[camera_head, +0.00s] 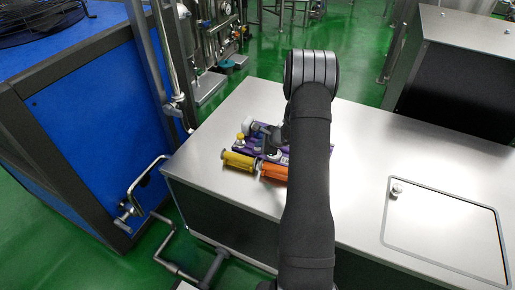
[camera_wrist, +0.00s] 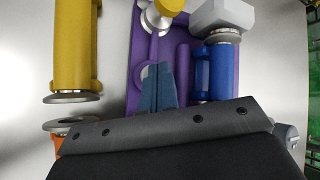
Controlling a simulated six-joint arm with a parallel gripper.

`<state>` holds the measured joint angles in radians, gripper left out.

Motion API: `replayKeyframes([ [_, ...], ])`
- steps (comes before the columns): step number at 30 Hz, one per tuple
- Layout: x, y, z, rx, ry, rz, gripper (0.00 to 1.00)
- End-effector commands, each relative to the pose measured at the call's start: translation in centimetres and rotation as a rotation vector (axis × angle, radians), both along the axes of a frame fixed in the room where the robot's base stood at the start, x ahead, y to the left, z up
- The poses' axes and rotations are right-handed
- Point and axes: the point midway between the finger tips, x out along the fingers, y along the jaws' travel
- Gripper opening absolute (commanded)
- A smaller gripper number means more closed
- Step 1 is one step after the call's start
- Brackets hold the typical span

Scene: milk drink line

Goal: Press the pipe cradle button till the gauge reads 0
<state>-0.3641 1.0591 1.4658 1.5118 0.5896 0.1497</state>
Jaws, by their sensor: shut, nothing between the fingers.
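The purple pipe cradle (camera_wrist: 140,98) lies on the metal table; it also shows in the head view (camera_head: 323,150), partly behind my arm. A blue pipe (camera_wrist: 223,72) sits at its right in the wrist view. A pale grey block (camera_wrist: 222,14), perhaps the gauge's housing, stands above the blue pipe; no reading is visible. My gripper (camera_wrist: 157,88) is shut and empty, its fingertips over the cradle.
A yellow pipe (camera_wrist: 75,45) and an orange pipe (camera_head: 273,172) lie left of and in front of the cradle. A yellow knob (camera_wrist: 168,6) is at the cradle's far end. The tabletop (camera_head: 365,150) is clear right of my arm, up to a hatch (camera_head: 440,228).

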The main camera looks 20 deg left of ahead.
Motion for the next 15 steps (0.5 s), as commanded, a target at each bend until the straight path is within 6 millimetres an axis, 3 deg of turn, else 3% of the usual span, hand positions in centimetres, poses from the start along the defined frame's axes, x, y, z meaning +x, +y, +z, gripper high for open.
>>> replayKeyframes([
  [6, 0.00, -0.01, 1.08, 0.001, 0.000, -0.001, 0.00],
  [15, 0.00, -0.01, 1.18, 0.000, 0.001, -0.001, 0.00],
])
